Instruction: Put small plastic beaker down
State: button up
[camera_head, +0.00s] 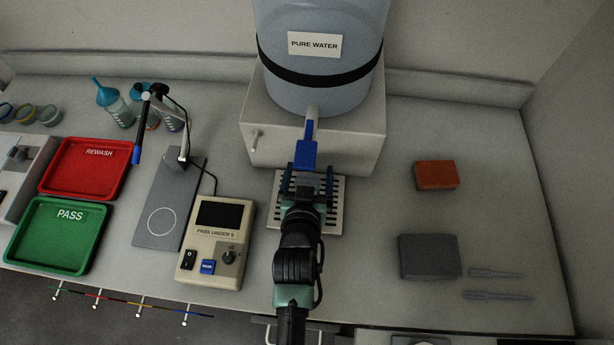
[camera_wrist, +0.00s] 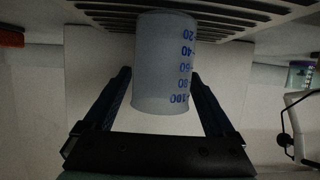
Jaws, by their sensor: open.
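The small plastic beaker (camera_wrist: 158,62) is translucent with blue volume marks. In the wrist view, which shows the scene upside down, it stands upright with its base at the slatted drip grate (camera_wrist: 235,22). My gripper (camera_wrist: 160,88) is open, with one dark finger on each side of the beaker and a gap visible beside it. In the head view my gripper (camera_head: 308,186) is over the drip grate (camera_head: 334,216), below the blue-handled tap (camera_head: 307,156) of the water tank. The arm and tap hide the beaker there.
The PURE WATER tank (camera_head: 322,75) stands on a white box (camera_head: 262,128) behind the grate. A meter (camera_head: 216,243) and a stand with a probe arm (camera_head: 165,212) are left. Red (camera_head: 88,170) and green (camera_head: 57,238) trays lie further left. An orange block (camera_head: 436,175) and grey block (camera_head: 430,257) lie right.

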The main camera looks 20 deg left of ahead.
jog(key=v, duration=1.2)
jog(key=shift+b, duration=0.3)
jog(key=shift+r, duration=0.1)
